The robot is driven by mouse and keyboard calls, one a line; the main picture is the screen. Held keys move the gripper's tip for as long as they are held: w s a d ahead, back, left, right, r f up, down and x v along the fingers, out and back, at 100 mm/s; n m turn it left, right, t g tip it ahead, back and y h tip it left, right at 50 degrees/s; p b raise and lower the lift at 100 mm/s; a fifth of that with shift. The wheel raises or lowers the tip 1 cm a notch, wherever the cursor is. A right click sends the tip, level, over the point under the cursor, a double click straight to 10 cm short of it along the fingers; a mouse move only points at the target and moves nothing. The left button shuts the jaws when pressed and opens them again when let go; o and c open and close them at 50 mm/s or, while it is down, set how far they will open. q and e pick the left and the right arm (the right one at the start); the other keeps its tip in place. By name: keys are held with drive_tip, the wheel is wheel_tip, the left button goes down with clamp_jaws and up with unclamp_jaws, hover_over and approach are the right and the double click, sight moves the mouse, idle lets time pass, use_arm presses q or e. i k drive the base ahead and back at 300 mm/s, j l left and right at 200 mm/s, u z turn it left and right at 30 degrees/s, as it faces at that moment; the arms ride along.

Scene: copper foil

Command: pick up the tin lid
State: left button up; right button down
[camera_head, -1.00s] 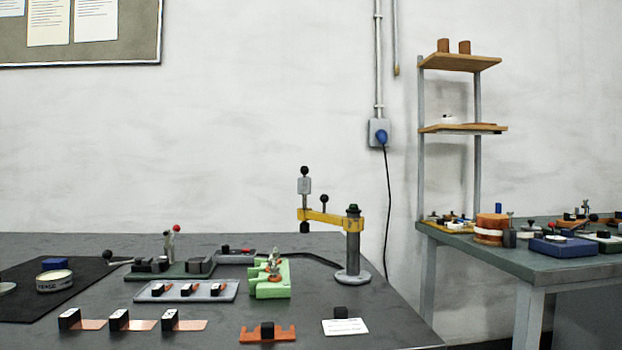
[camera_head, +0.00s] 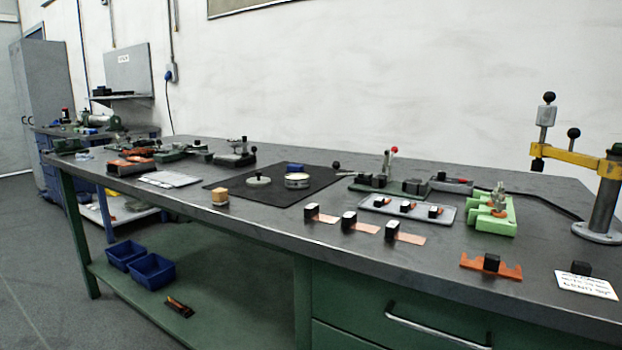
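On the black mat (camera_head: 325,195) in the middle of the dark workbench lies a pale, flat round piece with a small knob (camera_head: 258,180), which looks like the tin lid. Just right of it stands a short round tin (camera_head: 297,181) with a pale rim and dark lettering on its side. The two are apart. A blue block (camera_head: 295,168) sits behind the tin. Neither of my grippers shows in this view.
In front of the mat stands a small wooden block (camera_head: 220,196). Right of it are black blocks with copper strips (camera_head: 358,224), a grey tray (camera_head: 408,209), a green fixture (camera_head: 489,218) and a yellow-armed press (camera_head: 570,157). Blue bins (camera_head: 151,271) sit on the lower shelf.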

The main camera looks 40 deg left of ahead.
sight(259, 181)
drive_tip(key=u, duration=1.45)
drive_tip(key=z, duration=0.1)
drive_tip(key=i+j, duration=0.05)
